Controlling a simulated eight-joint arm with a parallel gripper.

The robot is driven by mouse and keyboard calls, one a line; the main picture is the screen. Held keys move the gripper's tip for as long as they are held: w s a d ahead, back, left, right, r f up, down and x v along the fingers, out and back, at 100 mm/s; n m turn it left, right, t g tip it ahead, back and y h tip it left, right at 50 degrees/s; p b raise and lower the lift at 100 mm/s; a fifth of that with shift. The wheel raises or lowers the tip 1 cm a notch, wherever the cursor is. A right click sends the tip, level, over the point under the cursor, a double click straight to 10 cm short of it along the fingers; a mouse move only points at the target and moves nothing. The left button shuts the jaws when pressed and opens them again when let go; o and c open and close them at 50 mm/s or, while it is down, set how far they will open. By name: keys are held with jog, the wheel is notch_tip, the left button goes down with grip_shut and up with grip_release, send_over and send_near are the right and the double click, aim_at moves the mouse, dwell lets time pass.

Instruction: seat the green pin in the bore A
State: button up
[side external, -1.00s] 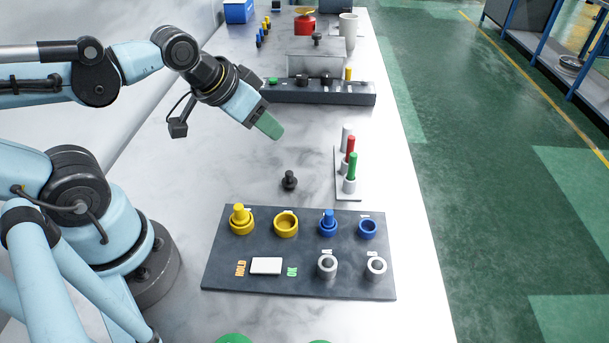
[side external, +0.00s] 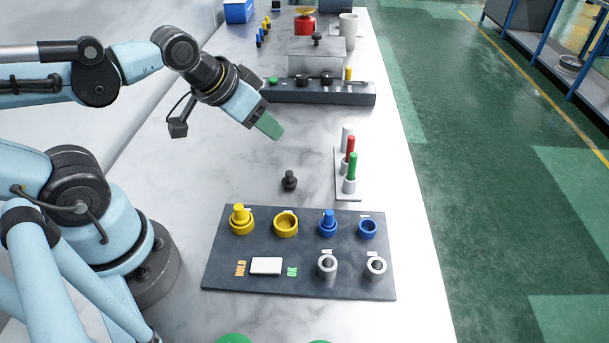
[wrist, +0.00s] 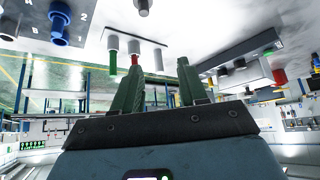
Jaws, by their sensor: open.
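The green pin (side external: 352,166) stands upright in the front white holder of a small rack (side external: 347,196), right of centre in the side view. A dark panel (side external: 300,284) in front carries two yellow and two blue collars and two grey collars, one grey collar (side external: 327,266) to the left of the other (side external: 376,268). The labels by the collars are too small in the side view to tell which is bore A. My gripper (side external: 270,127) hangs in the air behind and left of the rack, apart from the pin. In the wrist view its green fingers (wrist: 159,64) are spread and empty.
A red pin (side external: 350,145) stands just behind the green one. A dark block (side external: 320,93) with knobs stands farther back. Yellow (side external: 239,214) and blue (side external: 328,219) pegs stand in collars.

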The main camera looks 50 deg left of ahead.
jog(key=shift+o, duration=0.4)
jog(key=shift+w, duration=0.1)
jog(key=m+g+h, duration=0.4)
jog(key=m+g, duration=0.1)
jog(key=m, duration=0.7)
send_near(351, 177)
jog(key=shift+w+d+f, duration=0.6)
jog(key=shift+w+d, duration=0.1)
jog(key=shift+d, duration=0.15)
jog(key=shift+a+x, duration=0.15)
jog(key=shift+x, duration=1.2)
jog(key=shift+a+x, duration=0.1)
jog(key=shift+x, duration=1.25)
jog(key=shift+w, duration=0.1)
grip_shut()
